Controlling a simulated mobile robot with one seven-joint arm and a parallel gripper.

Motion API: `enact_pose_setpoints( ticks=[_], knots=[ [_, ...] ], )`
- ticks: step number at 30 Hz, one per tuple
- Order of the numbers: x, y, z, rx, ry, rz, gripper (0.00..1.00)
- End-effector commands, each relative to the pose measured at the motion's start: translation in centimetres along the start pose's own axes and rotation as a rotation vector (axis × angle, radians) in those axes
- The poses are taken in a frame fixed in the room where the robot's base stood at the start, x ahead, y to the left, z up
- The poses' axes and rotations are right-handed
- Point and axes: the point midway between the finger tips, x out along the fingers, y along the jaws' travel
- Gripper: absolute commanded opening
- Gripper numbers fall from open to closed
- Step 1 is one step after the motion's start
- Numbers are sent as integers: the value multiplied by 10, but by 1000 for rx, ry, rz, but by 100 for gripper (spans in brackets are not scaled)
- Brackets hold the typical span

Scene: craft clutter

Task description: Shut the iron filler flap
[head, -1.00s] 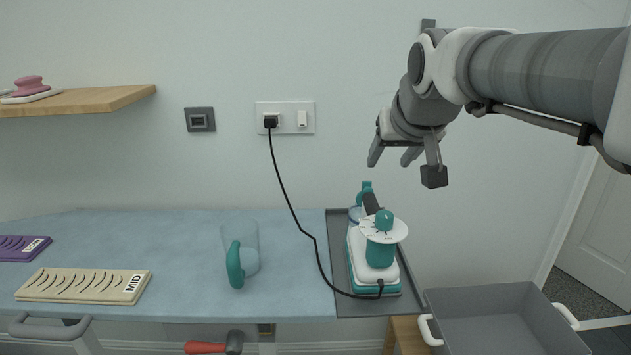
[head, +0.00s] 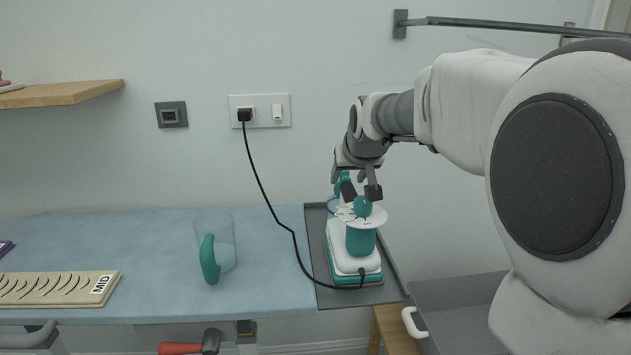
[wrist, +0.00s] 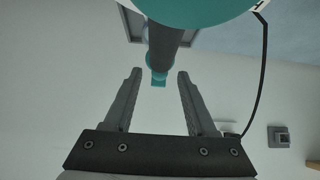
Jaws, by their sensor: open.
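The iron (head: 345,262), white and teal, stands on a grey tray (head: 318,275) at the right end of the board. Its teal filler flap (head: 340,187) stands up at the far end, partly hidden by my gripper. In the wrist view the open fingers (wrist: 158,78) lie either side of a small teal piece (wrist: 158,80), likely the flap, at the end of the dark handle (wrist: 165,45). I cannot tell whether they touch it.
A black cord (head: 268,195) runs from the wall socket (head: 245,115) to the iron. A clear jug with a teal handle (head: 209,260) stands left on the blue board (head: 150,235). A grey bin (head: 450,325) is at lower right. The wall is close behind.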

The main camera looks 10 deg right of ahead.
Motion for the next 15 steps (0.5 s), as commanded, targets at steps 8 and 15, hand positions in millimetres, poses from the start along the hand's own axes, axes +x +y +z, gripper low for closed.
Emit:
enact_pose_setpoints(
  ticks=[8, 15],
  knots=[
    [8, 0, 0, 0, 0, 0, 57],
    [8, 0, 0, 0, 0, 0, 39]
  ],
)
